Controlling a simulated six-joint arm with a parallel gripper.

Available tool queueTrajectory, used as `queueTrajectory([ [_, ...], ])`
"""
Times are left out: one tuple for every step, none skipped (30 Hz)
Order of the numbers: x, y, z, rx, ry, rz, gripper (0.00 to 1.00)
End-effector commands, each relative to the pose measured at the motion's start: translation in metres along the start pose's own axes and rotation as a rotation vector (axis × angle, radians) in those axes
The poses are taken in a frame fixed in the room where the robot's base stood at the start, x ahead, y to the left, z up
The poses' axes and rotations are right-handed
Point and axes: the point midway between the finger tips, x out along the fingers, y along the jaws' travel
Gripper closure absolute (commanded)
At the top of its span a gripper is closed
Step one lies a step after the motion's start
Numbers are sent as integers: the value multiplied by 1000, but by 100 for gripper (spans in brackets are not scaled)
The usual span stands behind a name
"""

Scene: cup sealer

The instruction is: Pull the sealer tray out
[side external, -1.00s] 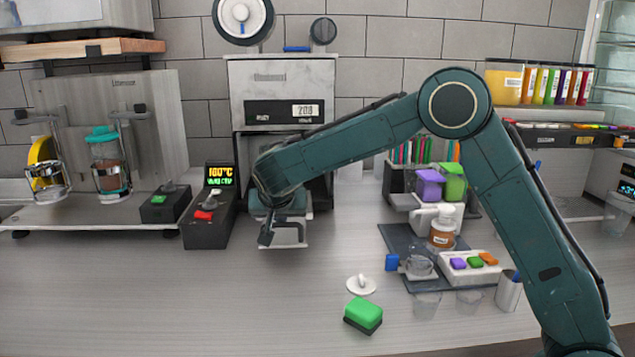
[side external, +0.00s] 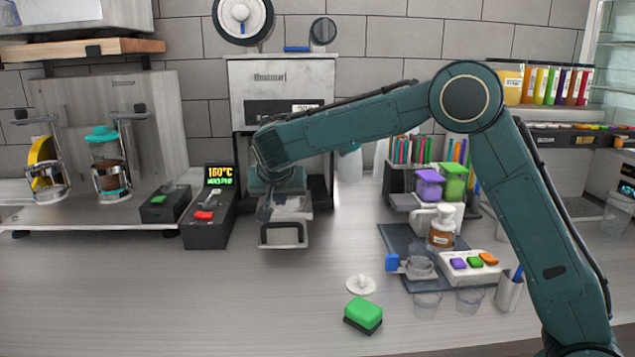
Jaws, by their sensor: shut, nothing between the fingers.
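The sealer (side external: 282,78) is a pale, boxy machine with a dark display, standing against the tiled wall. Its tray (side external: 293,207) sticks out at the front, low over the counter, with a dark loop handle (side external: 284,246) at its near end. My gripper (side external: 264,213) points down at the tray's left side, behind the handle's front bar. It is shut with nothing held. I cannot tell whether it touches the tray. My wrist and forearm hide the sealer's lower front and the back of the tray.
A black control box (side external: 209,219) with a red switch stands close left of the tray. A green sponge (side external: 363,313) and a white lid (side external: 361,285) lie at the front right. The counter before the tray is clear.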

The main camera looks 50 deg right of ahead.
Motion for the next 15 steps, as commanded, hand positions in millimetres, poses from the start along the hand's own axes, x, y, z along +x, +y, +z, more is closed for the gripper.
queueTrajectory([
  [-10,-1,0,-2,0,-4,100],
  [-14,-1,0,-1,1,-4,100],
  [-20,-1,0,-1,1,-3,100],
  [-25,-1,0,-2,0,-3,100],
  [-29,-1,0,-2,0,-3,100],
  [-34,-1,0,0,1,-3,100],
  [-37,-1,0,0,1,-3,100],
  [-40,-1,0,0,1,-3,100],
  [-43,-1,0,-1,0,-2,100],
  [-45,-1,0,-2,0,-2,100],
  [-47,-1,0,-2,0,-1,100],
  [-49,0,0,-1,0,-1,100],
  [-50,0,0,-1,0,-1,100],
  [-51,0,0,-1,0,-1,100],
  [-52,0,0,-1,0,-1,100],
])
